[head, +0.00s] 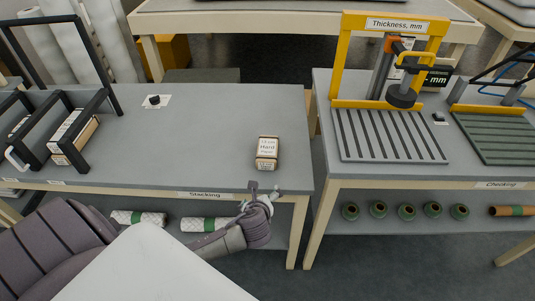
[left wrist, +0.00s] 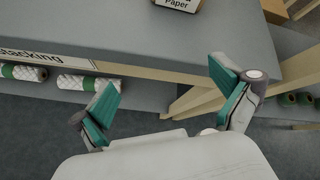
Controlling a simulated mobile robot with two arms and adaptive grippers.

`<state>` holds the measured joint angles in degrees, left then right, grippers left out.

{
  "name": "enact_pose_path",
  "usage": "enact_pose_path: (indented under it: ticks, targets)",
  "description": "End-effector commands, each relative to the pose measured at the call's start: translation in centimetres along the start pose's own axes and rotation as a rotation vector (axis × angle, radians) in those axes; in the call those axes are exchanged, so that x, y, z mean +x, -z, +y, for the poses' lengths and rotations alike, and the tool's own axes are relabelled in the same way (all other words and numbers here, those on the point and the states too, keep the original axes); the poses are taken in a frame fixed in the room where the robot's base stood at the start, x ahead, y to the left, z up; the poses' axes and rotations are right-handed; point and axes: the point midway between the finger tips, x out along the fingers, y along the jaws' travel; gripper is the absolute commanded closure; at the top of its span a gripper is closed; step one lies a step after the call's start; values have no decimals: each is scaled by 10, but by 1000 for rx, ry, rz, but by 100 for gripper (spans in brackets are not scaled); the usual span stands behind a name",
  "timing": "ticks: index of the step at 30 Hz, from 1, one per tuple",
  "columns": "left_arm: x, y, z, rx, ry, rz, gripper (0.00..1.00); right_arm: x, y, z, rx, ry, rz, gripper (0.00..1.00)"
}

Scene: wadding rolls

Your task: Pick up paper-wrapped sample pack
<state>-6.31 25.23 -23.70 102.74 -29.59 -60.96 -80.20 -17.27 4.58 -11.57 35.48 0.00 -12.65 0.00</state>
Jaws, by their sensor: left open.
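The paper-wrapped sample pack (head: 267,153) stands on the grey stacking table (head: 210,125) near its right end, with a printed label reading "Hard Paper" on a pale face. In the left wrist view only the lower edge of the pack (left wrist: 178,5) shows at the top. My left gripper (head: 262,190) is at the table's front edge, just below the pack in the head view and apart from it. In the left wrist view my left gripper (left wrist: 170,95) has its teal-padded fingers spread wide with nothing between them. My right gripper is not in view.
A black rack (head: 70,130) with another labelled pack stands at the table's left end. A small black knob (head: 154,100) sits on a white patch. Wrapped rolls (head: 205,224) lie on the shelf below. A yellow thickness gauge (head: 338,60) stands on the right-hand table. The tabletop's middle is clear.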

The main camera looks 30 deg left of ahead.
Motion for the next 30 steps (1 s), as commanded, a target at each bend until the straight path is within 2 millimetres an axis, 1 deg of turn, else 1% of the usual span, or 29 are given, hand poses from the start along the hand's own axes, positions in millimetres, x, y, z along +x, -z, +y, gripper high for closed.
enact_pose_path:
  ticks: [1,3,6,9,11,18,21,24,28,30]
  targets:
    - [-11,-24,-18,101,34,-61,0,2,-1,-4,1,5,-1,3]
    - [-18,-46,-32,243,52,-130,0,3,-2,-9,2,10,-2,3]
    - [-21,-65,-44,397,62,-199,0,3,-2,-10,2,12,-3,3]
    - [-18,-75,-50,478,64,-236,0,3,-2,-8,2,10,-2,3]
    - [-12,-78,-52,498,65,-244,0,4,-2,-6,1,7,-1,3]
    - [34,-88,-58,498,64,-243,0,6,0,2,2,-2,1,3]
    - [50,-91,-60,497,64,-242,0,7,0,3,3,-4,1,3]
    - [59,-93,-61,496,65,-241,0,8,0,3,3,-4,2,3]
    - [66,-95,-61,495,65,-240,0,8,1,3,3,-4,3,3]
    - [74,-97,-62,494,64,-240,0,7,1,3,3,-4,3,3]
